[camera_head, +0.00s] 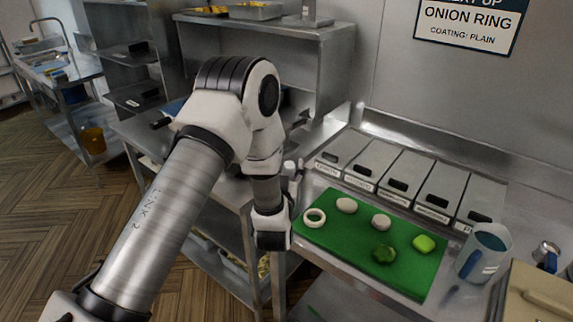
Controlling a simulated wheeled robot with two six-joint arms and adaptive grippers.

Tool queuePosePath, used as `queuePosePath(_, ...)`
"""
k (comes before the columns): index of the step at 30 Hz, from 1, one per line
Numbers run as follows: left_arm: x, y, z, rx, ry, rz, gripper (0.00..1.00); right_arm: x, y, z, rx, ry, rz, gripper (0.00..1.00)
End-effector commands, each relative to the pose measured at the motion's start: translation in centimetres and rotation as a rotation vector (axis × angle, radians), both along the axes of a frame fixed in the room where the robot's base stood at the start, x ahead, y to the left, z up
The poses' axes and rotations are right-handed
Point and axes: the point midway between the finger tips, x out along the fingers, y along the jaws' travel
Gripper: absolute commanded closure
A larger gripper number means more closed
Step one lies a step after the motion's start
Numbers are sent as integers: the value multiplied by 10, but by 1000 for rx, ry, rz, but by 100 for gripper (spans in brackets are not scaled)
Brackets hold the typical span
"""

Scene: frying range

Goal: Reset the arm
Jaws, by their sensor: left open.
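My left arm comes in from the lower left, rises to a bent elbow and drops to its wrist beside the left edge of the green cutting board (390,262). My left gripper (292,172) is small and partly hidden by the wrist; it is open, and I see nothing held in it. My right gripper is not in view.
On the board are a white ring (314,217), two pale round pieces (347,205) (381,222), a dark green piece (384,254) and a bright green piece (424,243). Lidded bins (408,178) stand behind. A pitcher (483,252) stands right. Shelving (270,50) is behind my arm.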

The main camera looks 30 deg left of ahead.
Motion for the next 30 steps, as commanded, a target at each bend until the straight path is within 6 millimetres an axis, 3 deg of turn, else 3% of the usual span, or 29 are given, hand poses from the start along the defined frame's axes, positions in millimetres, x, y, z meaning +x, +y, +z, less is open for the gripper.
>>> queuePosePath(12,-85,-43,-10,4,6,-4,42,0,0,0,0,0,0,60)
queuePosePath(16,-99,-49,-12,1,3,-2,42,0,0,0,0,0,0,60)
queuePosePath(23,-102,-50,-13,1,4,-1,42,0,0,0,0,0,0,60)
queuePosePath(26,-109,-46,-35,-3,50,9,42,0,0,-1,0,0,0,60)
queuePosePath(29,-127,-43,-88,-50,189,1,42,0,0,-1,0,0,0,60)
queuePosePath(30,-137,-44,-118,-95,288,-9,42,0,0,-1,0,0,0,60)
